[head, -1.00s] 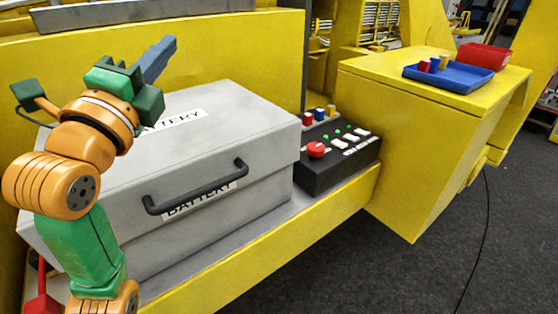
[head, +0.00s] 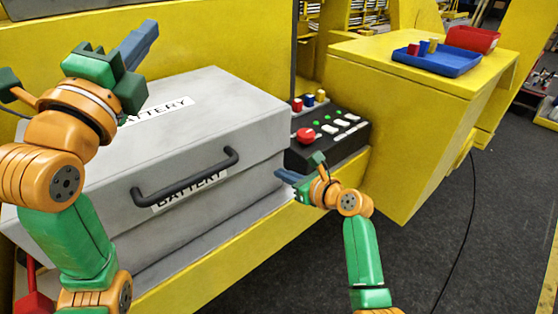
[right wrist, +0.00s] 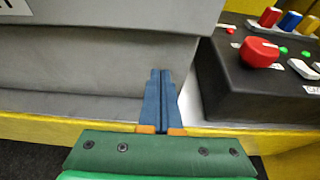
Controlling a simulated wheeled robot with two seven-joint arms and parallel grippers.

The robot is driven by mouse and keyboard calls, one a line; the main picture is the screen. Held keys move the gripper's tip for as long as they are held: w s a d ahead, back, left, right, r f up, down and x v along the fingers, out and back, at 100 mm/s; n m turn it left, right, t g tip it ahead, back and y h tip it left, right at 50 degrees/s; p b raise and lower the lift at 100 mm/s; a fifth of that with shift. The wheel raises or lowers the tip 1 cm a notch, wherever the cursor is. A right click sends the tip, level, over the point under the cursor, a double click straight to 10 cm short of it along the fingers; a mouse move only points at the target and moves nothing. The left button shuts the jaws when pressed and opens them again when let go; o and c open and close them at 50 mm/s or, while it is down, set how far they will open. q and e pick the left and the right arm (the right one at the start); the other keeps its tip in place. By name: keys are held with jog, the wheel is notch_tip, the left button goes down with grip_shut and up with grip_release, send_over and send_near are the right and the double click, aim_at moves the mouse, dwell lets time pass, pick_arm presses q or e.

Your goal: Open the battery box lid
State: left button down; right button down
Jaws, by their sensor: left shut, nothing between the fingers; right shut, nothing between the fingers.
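The grey battery box (head: 240,190) stands on a yellow ledge, and its lid (head: 210,115) is down. A dark handle (head: 187,178) runs across the front of the lid, above a BATTERY label. My left gripper (head: 147,42) is shut and empty, raised over the back left of the lid. My right gripper (head: 282,175) is shut and empty by the right front corner of the box. In the right wrist view its blue fingers (right wrist: 160,98) are together in front of the box's lower wall (right wrist: 90,82); whether they touch it I cannot tell.
A yellow cabinet (head: 400,130) carries a blue tray (head: 437,60) and a red bin (head: 472,38). A red object (head: 35,303) is at lower left.

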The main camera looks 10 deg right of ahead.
aim_at(275, 152)
jog(key=shift+x, duration=1.05)
notch_tip(275, 152, up, 3)
jog(key=shift+r, duration=0.25)
pick_arm(q)
jog(key=shift+s, duration=0.1)
pick_arm(e)
jog(key=shift+r, duration=0.25)
jog(key=shift+s+d+r, duration=0.1)
jog(key=shift+s+r, duration=0.05)
jog(key=shift+r, duration=0.45)
jog(key=shift+s+d+r, duration=0.1)
jog(key=shift+s+r, duration=0.05)
jog(key=shift+r, duration=0.5)
pick_arm(q)
jog(key=c, duration=1.1)
grip_release()
